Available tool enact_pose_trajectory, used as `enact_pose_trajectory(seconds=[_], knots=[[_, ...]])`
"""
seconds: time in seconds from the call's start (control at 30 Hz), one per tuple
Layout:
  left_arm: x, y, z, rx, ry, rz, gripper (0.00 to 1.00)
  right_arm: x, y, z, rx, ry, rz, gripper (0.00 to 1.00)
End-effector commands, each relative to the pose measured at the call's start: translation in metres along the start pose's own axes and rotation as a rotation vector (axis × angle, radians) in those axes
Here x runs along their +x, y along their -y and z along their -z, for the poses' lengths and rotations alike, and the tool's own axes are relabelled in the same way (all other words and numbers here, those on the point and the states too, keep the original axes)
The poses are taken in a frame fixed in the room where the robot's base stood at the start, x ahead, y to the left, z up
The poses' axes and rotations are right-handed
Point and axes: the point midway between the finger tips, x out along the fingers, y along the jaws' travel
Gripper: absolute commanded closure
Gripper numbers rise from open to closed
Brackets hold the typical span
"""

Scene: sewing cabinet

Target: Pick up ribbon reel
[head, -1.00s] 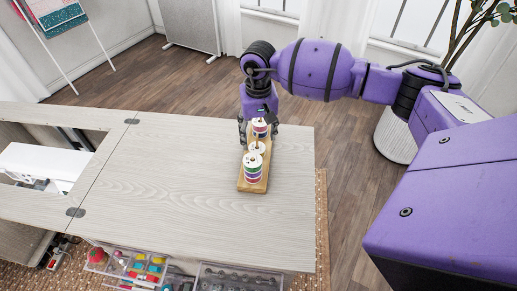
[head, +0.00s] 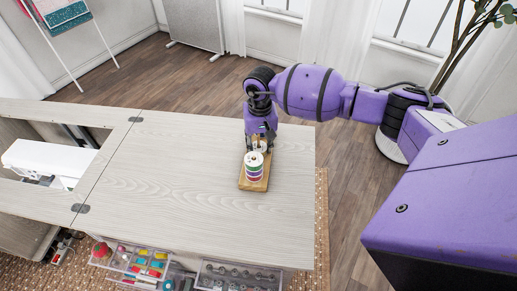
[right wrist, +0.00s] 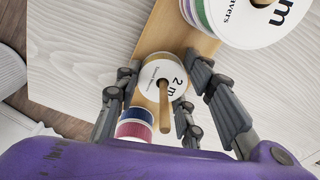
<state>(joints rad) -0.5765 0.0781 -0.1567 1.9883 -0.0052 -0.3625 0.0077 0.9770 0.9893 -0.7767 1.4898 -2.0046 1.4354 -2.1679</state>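A wooden board with pegs (head: 254,186) lies on the table and carries ribbon reels. A stack of white, green, red and purple reels (head: 254,166) stands at its near end and shows cut off in the right wrist view (right wrist: 245,22). A white-topped middle reel (right wrist: 162,76) sits low around a peg. A blue and red reel (right wrist: 137,125) shows partly at the far end, behind my fingers. My right gripper (head: 261,143) is lowered over the far part of the board. Its fingers are apart on either side of the middle reel; contact is unclear. My left gripper is not in view.
The light wooden tabletop (head: 190,180) is clear left of the board. A white sewing machine (head: 48,160) sits in an opening at the left. Plastic trays of sewing supplies (head: 140,262) are below the front edge.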

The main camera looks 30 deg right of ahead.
Motion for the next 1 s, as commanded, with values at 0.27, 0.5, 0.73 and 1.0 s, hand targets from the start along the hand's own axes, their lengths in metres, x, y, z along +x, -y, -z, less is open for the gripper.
enact_pose_trajectory(seconds=[0.27, 0.5, 0.73, 1.0], knots=[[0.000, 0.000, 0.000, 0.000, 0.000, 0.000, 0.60, -0.001, 0.000, 0.000, 0.000, 0.000, 0.000, 0.84], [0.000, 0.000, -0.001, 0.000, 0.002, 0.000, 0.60, -0.014, -0.001, 0.001, 0.001, -0.002, 0.000, 0.84], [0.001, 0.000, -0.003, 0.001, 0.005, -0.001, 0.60, -0.050, 0.000, 0.001, 0.000, -0.004, 0.000, 0.84], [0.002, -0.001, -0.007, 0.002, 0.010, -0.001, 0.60, -0.103, 0.000, 0.001, 0.000, -0.003, 0.000, 0.84]])
